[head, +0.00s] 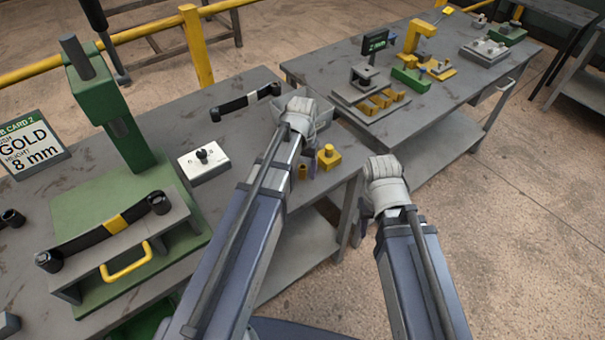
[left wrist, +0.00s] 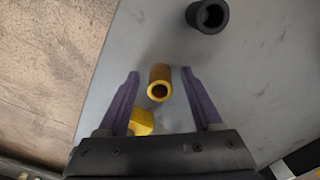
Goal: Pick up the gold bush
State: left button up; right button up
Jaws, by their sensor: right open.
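The gold bush (left wrist: 159,84) is a small hollow cylinder near the table edge. In the left wrist view it lies between the two purple fingers of my left gripper (left wrist: 159,76), which is open with a gap on each side. In the head view the bush (head: 302,173) shows small beside my left gripper (head: 306,164), partly hidden by the wrist. My right gripper (head: 366,213) is past the table edge, over the gap between the tables. Its fingers are mostly hidden and it holds nothing that I can see.
A yellow block with a knob (head: 329,157) stands close to the bush. A dark bush (left wrist: 208,16) is further off in the wrist view. A grey tray (head: 262,108) is behind my left wrist. A green press (head: 115,110) and a card reading GOLD, 8 mm (head: 31,145) stand left.

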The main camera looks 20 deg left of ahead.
pick_arm(q)
grip_shut()
dwell(0.3)
